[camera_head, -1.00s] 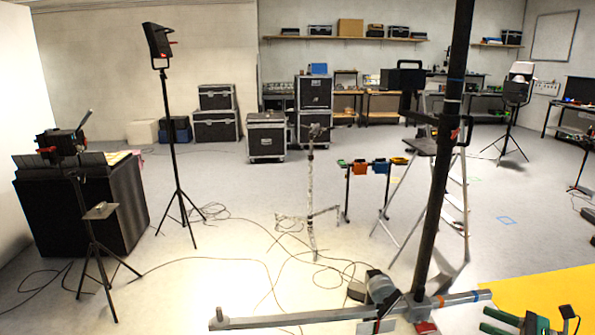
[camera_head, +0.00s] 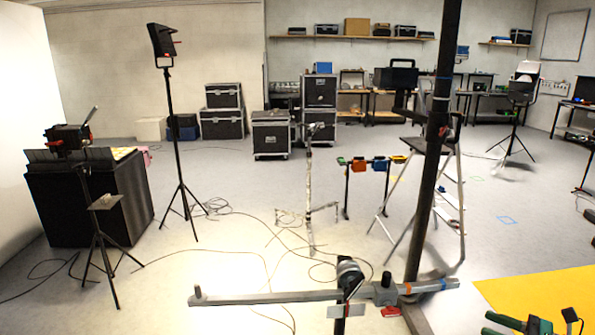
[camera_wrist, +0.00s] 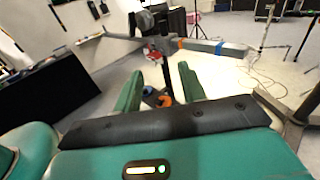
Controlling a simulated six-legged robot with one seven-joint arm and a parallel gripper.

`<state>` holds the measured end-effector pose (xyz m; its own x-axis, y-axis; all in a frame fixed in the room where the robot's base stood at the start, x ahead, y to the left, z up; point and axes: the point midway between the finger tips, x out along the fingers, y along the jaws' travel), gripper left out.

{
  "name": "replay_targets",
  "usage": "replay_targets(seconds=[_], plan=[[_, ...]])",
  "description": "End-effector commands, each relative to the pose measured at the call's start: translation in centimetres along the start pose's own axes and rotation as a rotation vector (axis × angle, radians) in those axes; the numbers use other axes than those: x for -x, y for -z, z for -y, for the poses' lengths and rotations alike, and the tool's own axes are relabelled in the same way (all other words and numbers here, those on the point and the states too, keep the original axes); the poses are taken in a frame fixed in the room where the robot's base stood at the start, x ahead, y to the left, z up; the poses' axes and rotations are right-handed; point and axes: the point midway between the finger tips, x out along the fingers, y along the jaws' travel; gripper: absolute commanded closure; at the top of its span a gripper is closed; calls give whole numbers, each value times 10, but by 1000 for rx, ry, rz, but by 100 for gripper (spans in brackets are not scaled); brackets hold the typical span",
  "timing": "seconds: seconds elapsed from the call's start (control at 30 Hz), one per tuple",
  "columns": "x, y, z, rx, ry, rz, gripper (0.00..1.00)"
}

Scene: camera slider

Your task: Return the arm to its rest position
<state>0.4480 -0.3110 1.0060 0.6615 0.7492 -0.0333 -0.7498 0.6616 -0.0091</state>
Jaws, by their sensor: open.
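My gripper (camera_wrist: 160,82) shows in the wrist view. Its two green fingers stand apart with nothing held between them. Beyond the fingers, a grey rail (camera_wrist: 217,47) with blue and orange bands runs across the view, apart from them as far as I can tell. In the head view the same rail (camera_head: 265,298) lies across the lower middle, with a dark rounded device (camera_head: 349,272) at it. An orange and black item (camera_wrist: 165,97) shows lower down between the fingertips; I cannot tell what it is.
A thick black pole (camera_head: 434,150) rises beside the rail. A light stand (camera_head: 180,150), a black table (camera_head: 90,205) and a small stepladder (camera_head: 461,200) stand around. Cables (camera_head: 235,253) lie on the floor. A yellow mat (camera_head: 545,300) is at lower right.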

Motion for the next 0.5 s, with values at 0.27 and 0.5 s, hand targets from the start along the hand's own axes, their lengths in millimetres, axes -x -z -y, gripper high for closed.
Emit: replay_targets(seconds=[0.27,0.5], plan=[[-55,-19,-34,124,-151,-167,59],[-102,-36,-84,311,-339,-357,59]])
